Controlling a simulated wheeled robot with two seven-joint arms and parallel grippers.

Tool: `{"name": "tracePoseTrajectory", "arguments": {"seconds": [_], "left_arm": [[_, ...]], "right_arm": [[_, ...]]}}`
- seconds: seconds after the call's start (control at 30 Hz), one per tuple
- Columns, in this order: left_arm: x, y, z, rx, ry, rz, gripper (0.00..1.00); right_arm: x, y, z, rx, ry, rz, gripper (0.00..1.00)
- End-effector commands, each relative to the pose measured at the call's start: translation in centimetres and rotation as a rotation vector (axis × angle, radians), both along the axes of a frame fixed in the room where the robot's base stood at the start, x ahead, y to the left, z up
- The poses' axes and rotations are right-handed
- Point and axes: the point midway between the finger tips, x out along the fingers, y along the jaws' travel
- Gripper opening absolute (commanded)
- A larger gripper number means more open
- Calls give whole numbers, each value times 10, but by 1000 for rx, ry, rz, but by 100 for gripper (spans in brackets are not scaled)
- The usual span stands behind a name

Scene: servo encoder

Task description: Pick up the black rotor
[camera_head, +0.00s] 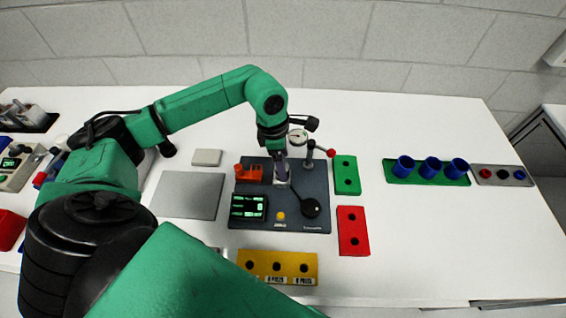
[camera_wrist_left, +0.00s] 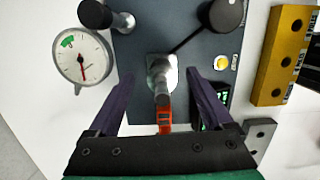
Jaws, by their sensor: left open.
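A black round part (camera_head: 312,207), which may be the black rotor, sits at the right of the dark panel (camera_head: 247,217). In the left wrist view a black disc (camera_wrist_left: 226,14) shows at the top, with a thin dark rod running from it toward a silver post (camera_wrist_left: 161,75). My left gripper (camera_head: 281,172) points down over the panel's upper middle. In the left wrist view its two purple fingers (camera_wrist_left: 160,76) are spread open, one on each side of the silver post, with no visible contact. The post's base is partly hidden in the head view. My right gripper is not in view.
A dial gauge (camera_wrist_left: 82,55) and a black-topped post (camera_wrist_left: 96,14) stand beside the panel's edge. An orange part (camera_head: 248,173) and a lit display (camera_head: 248,206) are on the panel. Green (camera_head: 346,176), red (camera_head: 353,230) and yellow (camera_head: 277,266) blocks lie around it. Blue cups (camera_head: 431,167) stand right.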

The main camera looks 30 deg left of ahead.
Motion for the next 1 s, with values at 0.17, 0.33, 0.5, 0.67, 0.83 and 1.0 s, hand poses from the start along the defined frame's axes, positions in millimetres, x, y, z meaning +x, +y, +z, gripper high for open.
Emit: {"name": "tracePoseTrajectory", "arguments": {"seconds": [0.17,0.33,0.5,0.67,0.83,1.0], "left_arm": [[2,-3,-17,0,-1,-1,84],[2,-3,-17,0,-2,-1,77],[2,-3,-17,0,-2,-1,12],[2,-3,-17,0,-2,0,0],[2,-3,-16,-1,-4,-1,0],[3,-3,-11,-2,-5,1,0]], "right_arm": [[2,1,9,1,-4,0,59],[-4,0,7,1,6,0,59],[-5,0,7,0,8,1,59],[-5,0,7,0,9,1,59],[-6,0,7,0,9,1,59],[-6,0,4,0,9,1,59]]}}
